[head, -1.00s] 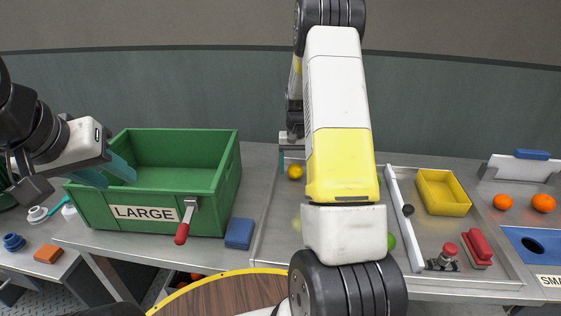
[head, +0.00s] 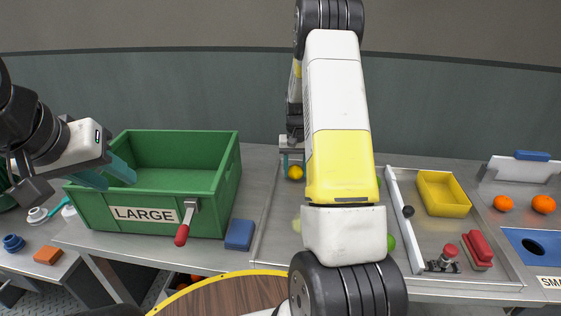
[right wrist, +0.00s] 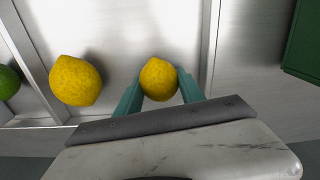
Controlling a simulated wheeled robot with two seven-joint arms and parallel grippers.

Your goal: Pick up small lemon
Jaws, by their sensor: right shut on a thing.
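A small yellow lemon (right wrist: 159,79) sits between the two teal fingers of my right gripper (right wrist: 160,88) in the right wrist view, low over the metal tray. The gripper is shut on it. In the head view the same lemon (head: 295,172) shows just below the fingers of my right gripper (head: 291,163), near the tray's back left. A second, larger lemon (right wrist: 76,81) lies to the left in the right wrist view, apart from the fingers. My left gripper (head: 116,176) is over the left part of the green crate, its teal fingers apart and empty.
The green crate (head: 208,180) labelled LARGE stands left of the metal tray (head: 262,225). A lime (right wrist: 9,82) lies past a divider in the right wrist view. A yellow bin (head: 443,193) and two oranges (head: 503,203) are at the right. My right arm hides the tray's middle.

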